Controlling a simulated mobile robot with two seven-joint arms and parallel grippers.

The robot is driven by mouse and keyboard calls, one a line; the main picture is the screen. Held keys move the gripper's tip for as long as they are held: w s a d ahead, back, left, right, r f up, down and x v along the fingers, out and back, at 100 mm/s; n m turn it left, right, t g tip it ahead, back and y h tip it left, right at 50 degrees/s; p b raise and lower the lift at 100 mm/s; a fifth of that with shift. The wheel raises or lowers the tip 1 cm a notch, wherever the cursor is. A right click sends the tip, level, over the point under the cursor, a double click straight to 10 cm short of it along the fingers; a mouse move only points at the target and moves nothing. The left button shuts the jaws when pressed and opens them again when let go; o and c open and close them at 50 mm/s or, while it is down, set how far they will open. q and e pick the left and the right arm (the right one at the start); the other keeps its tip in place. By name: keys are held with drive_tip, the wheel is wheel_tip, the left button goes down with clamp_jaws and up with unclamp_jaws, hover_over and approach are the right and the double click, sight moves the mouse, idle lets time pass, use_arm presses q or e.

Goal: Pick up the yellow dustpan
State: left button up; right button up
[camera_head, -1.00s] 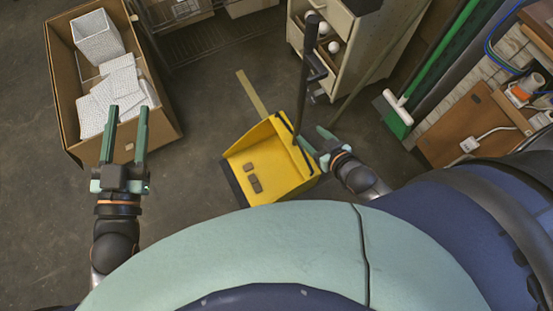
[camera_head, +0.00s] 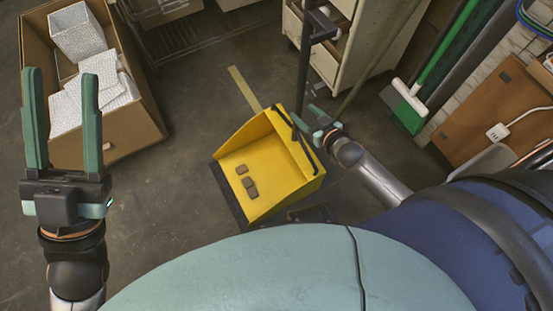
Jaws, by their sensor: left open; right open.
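The yellow dustpan (camera_head: 278,178) stands on the floor near the middle of the head view, its dark lip toward the lower left. A few small brown pieces (camera_head: 247,182) lie in it. Its dark upright handle (camera_head: 304,70) rises from the back edge. My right gripper (camera_head: 302,113) is open beside the lower part of the handle, at the pan's back right edge. I cannot tell whether its fingers are around the handle or touching it. My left gripper (camera_head: 62,112) is open and empty, raised at the left, in front of the cardboard box.
The cardboard box (camera_head: 135,122) with white textured bins (camera_head: 77,32) stands at the upper left. A cream shelf cart (camera_head: 355,50) stands behind the dustpan. A green broom (camera_head: 408,108) leans at the right near a brown wooden board (camera_head: 480,117). The floor left of the dustpan is clear.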

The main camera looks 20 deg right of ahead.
drive_tip(key=w+f+b, duration=0.1)
drive_tip(key=w, duration=0.1)
drive_tip(key=w+a+f+b, duration=0.1)
drive_tip(key=w+f+b, duration=0.1)
drive_tip(key=shift+w+a+f, duration=0.1)
drive_tip(key=shift+w+a, duration=0.1)
drive_tip(key=shift+w+a+b, duration=0.1)
drive_tip(key=shift+w+b, duration=0.35)
drive_tip(key=shift+w, duration=0.15)
clamp_jaws()
drive_tip(key=shift+f, duration=0.1)
idle(0.8)
drive_tip(key=shift+w+r, duration=0.15)
drive_tip(key=shift+r, duration=0.2)
